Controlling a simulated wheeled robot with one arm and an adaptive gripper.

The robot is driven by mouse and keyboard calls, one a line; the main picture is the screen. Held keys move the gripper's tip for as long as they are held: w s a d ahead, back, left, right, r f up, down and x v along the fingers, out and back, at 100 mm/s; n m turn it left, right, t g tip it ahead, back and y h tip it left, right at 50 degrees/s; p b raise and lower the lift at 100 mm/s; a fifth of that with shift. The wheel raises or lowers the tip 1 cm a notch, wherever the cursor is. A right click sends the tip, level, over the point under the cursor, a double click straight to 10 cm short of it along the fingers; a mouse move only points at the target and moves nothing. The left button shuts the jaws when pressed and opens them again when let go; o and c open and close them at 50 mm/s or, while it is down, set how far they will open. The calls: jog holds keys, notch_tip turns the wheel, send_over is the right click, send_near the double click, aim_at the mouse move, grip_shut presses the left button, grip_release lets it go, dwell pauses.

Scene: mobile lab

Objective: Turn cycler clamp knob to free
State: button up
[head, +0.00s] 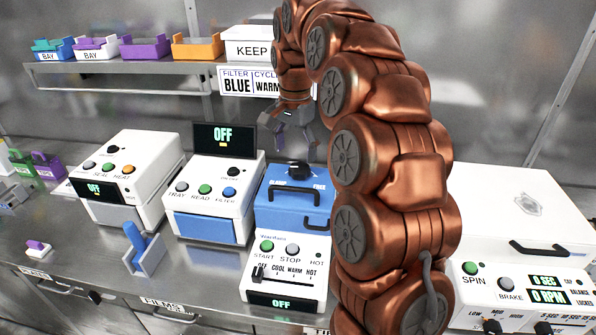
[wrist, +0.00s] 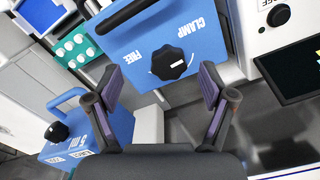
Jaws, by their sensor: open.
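The cycler (head: 282,277) is a white unit with a blue lid (head: 285,213) and a black handle. A round black clamp knob (head: 299,169) sits on the lid between the words CLAMP and FREE. In the wrist view, the knob (wrist: 171,62) shows a short white mark lying along it, and the lettering reads upside down. I cannot tell for sure which word the mark points to. My gripper (head: 288,122) is open and empty, above the lid and apart from the knob. In the wrist view, its fingers (wrist: 156,88) are spread below the knob.
A white reader (head: 223,172) with an OFF screen stands left of the cycler, and another white device (head: 146,157) farther left. A centrifuge (head: 520,205) stands at the right. A shelf (head: 130,67) with coloured bays is behind. My arm hides part of the bench.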

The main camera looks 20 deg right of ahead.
aim_at(298, 168)
jog(key=w+d, duration=0.1)
jog(key=w+d+m, duration=0.1)
jog(key=shift+w+f+m, duration=0.3)
jog(key=shift+w+f, duration=0.05)
jog(key=shift+f+p, duration=0.9)
jog(key=shift+f, duration=2.9)
jog(key=shift+c, duration=0.3)
jog(key=c, duration=1.1)
